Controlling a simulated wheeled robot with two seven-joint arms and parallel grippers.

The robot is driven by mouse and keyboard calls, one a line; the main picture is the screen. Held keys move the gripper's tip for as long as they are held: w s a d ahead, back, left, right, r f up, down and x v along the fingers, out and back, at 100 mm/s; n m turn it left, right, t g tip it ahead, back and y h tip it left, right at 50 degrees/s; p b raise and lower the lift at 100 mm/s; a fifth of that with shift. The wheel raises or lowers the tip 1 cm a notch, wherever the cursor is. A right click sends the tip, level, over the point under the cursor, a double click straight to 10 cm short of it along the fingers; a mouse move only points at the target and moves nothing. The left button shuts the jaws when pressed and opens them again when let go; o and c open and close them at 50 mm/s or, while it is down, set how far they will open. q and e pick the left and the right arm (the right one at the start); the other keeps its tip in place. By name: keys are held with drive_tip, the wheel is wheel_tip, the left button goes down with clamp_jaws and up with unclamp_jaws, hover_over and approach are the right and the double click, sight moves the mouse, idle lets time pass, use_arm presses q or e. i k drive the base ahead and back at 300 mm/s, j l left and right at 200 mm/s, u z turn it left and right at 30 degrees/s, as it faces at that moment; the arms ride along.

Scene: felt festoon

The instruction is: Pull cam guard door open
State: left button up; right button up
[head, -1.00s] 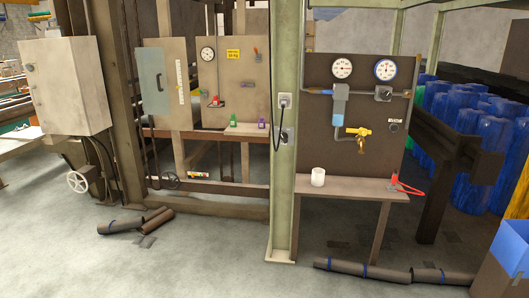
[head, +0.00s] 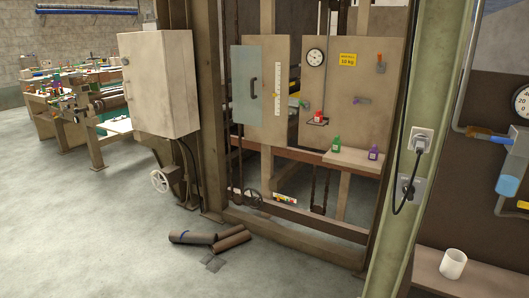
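A grey-blue door panel (head: 245,99) with a dark upright handle (head: 253,88) is set on the left part of a beige board (head: 270,128) in the frame at the middle of the head view. It looks shut and is most likely the cam guard door. A beige box cabinet (head: 155,85) with a small dark knob on its front hangs on the brown post to the left and also looks shut. Neither of my grippers is in the head view.
Dark rolls (head: 205,237) lie on the floor before the frame's low beam (head: 295,238). A green post (head: 405,150) stands at the right. The floor at the front left is clear.

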sight(246, 61)
drive_tip(key=i+u, duration=0.35)
drive_tip(key=i, duration=0.65)
drive_tip(key=i+j+z, duration=0.4)
drive_tip(key=i, duration=0.2)
drive_tip(key=i+j+z, duration=0.4)
drive_tip(key=i+j, duration=0.2)
drive_tip(key=i+j+z, duration=0.35)
drive_tip(key=j, duration=0.45)
drive_tip(key=i, duration=0.05)
